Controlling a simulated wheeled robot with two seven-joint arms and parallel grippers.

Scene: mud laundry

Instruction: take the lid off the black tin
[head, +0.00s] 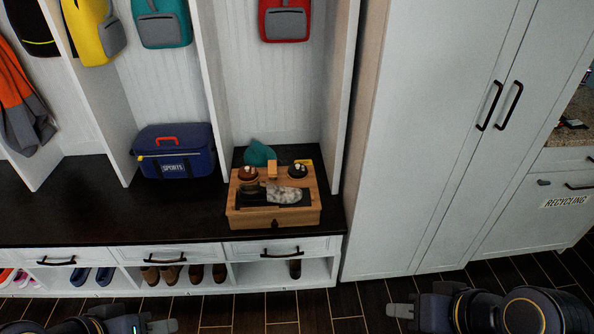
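A small round black tin (298,171) with a pale knob-like top sits at the back right of a wooden box (274,218) on the dark bench. A similar brown tin (248,174) sits at the back left of the box. My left gripper (160,323) is at the bottom left edge of the view, low in front of the bench and far from the tin. My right gripper (398,311) is at the bottom, right of centre, also far from the tin. Neither touches anything that I can see. Their finger gaps are not clear.
A dark brush with pale bristles (288,195) lies across the box, in front of the tins. A teal cloth (259,153) lies behind the box. A blue sports bag (174,152) stands to the left. A tall white cabinet (430,130) and a locker divider (343,100) bound the right.

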